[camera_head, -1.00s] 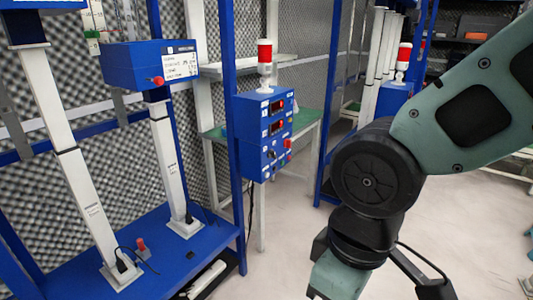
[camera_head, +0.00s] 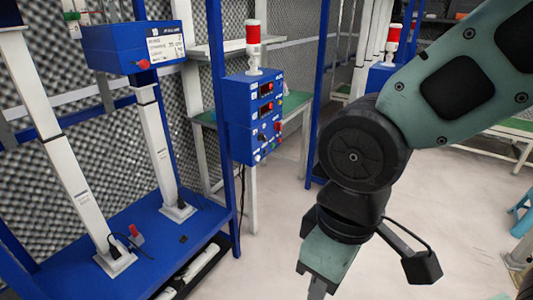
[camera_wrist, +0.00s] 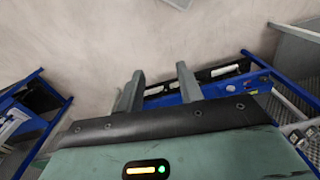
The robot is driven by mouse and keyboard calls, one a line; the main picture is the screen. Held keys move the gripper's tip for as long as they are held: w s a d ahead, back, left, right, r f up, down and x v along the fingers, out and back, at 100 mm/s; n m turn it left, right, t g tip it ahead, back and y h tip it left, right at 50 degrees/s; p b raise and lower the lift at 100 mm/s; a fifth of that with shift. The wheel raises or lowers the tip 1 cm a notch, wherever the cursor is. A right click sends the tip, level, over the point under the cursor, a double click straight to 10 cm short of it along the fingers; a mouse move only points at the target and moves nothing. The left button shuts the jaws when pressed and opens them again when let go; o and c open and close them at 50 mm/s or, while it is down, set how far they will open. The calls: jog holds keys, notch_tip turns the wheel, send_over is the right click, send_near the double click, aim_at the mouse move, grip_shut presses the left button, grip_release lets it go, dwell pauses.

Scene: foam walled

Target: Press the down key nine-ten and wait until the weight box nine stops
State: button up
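A blue control box (camera_head: 253,118) with a red-and-white lamp on top is fixed to a blue post in the head view. Its front has two small displays, knobs and small buttons; their labels are too small to read, so I cannot tell which is the down key nine-ten. A blue weight box (camera_head: 135,46) with a white label and a red knob sits on a white column (camera_head: 160,150); its number is not legible. My gripper (camera_wrist: 158,88) is open and empty above the floor in the wrist view. In the head view it hangs right of the control box, well apart from it.
A blue base plate (camera_head: 150,228) carries the white columns at left. A second lamp box (camera_head: 382,74) stands behind my arm. A blue stool (camera_head: 522,215) is at the right edge. The pale floor (camera_head: 450,210) at right is largely clear.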

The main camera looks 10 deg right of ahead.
grip_shut()
dwell(1.7)
